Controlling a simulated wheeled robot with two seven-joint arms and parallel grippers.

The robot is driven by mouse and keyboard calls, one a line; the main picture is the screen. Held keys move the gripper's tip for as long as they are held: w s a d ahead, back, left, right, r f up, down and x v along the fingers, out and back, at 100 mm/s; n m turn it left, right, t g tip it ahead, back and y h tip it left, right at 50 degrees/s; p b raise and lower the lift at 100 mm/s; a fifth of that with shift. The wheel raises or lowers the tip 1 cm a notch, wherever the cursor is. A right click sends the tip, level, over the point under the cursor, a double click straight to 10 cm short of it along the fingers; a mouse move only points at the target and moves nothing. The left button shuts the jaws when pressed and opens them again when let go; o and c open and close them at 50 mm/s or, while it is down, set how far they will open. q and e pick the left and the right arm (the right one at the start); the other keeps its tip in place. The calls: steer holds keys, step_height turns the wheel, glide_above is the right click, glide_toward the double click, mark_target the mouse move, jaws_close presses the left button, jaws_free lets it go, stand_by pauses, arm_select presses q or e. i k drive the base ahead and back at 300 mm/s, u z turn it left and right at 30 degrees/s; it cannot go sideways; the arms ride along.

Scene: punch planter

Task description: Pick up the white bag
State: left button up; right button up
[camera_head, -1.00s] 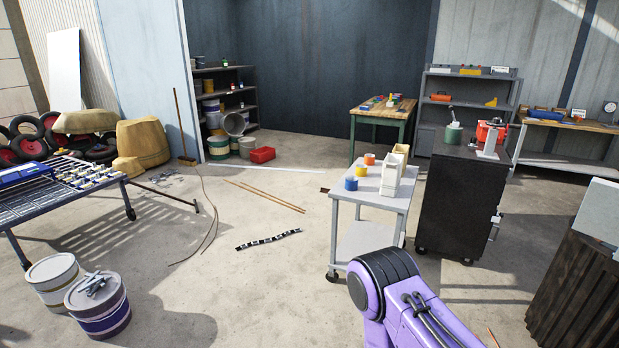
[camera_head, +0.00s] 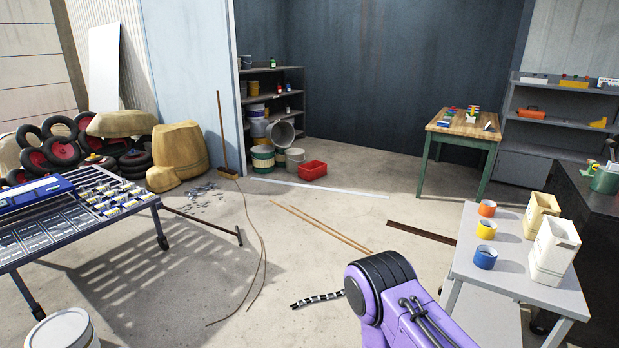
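A white, open-topped, bag-like container (camera_head: 553,250) stands upright on the top of a light grey cart (camera_head: 510,268) at the right. A similar cream-coloured one (camera_head: 540,213) stands just behind it. I cannot tell for sure that either is a bag. A purple and black link of my own arm shows at the bottom centre-right, left of the cart.
Three small cups, orange (camera_head: 487,208), yellow (camera_head: 486,229) and blue (camera_head: 485,257), stand on the cart's left side. A dark cabinet (camera_head: 590,215) is right behind it.

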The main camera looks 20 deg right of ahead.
mark_target(557, 242)
steer(key=z, duration=0.15)
steer(key=i, duration=1.65)
steer(key=z, duration=0.75)
steer(key=i, duration=0.85)
steer(key=z, duration=0.75)
